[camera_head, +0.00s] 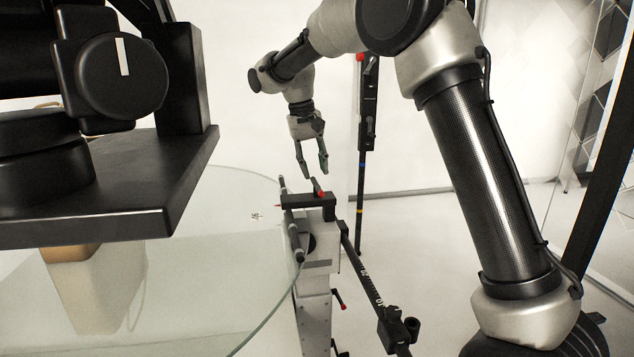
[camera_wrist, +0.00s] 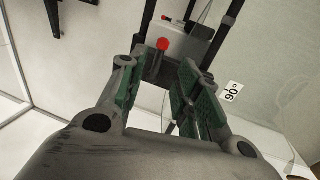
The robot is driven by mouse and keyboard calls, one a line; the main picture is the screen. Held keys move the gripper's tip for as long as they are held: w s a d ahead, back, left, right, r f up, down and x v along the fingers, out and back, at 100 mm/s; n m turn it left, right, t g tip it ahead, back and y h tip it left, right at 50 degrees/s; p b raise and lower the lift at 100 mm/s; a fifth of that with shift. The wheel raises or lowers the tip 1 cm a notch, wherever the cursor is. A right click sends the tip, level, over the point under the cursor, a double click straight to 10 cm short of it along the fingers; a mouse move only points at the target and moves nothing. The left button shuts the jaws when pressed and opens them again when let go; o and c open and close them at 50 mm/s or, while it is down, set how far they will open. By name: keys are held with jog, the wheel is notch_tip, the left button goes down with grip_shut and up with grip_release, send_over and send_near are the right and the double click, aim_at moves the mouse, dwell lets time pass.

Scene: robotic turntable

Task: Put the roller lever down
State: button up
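My gripper (camera_head: 314,173) points down above the drive unit at the rim of the glass turntable. Its fingers are apart with nothing between them, and clear of the parts below. The likely roller lever is a short dark stick (camera_head: 316,184) rising from a black block, with a red knob beside it. A long dark roller (camera_head: 292,222) lies along the glass rim. In the wrist view the open green-padded fingers (camera_wrist: 158,68) frame the red knob (camera_wrist: 163,44), which lies beyond the fingertips. I cannot tell whether the roller touches the glass.
The glass turntable plate (camera_head: 215,285) spreads at the left. A grey drive column (camera_head: 315,312) carries a black scaled rod (camera_head: 362,272) running to the front right. A thin black pole (camera_head: 361,165) stands behind my gripper. The floor to the right is partly clear.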

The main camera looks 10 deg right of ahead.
jog(key=r, duration=0.2)
jog(key=a+r, duration=0.1)
jog(key=r, duration=0.2)
jog(key=shift+r, duration=0.35)
jog(key=s+d+f+n, duration=0.2)
jog(key=s+f+n, duration=0.1)
jog(key=s+f, duration=0.25)
jog(key=s+d+m+t, duration=0.1)
jog(key=s+d, duration=0.5)
jog(key=s, duration=0.4)
jog(key=s+d+m+t+y, duration=0.1)
jog(key=s+d+t, duration=0.1)
jog(key=s+d, duration=0.5)
jog(key=s+d+m+t+y, duration=0.1)
jog(key=s+d, duration=0.6)
jog(key=s, duration=0.6)
jog(key=shift+s+d+r, duration=0.15)
jog(key=shift+s+r, duration=0.2)
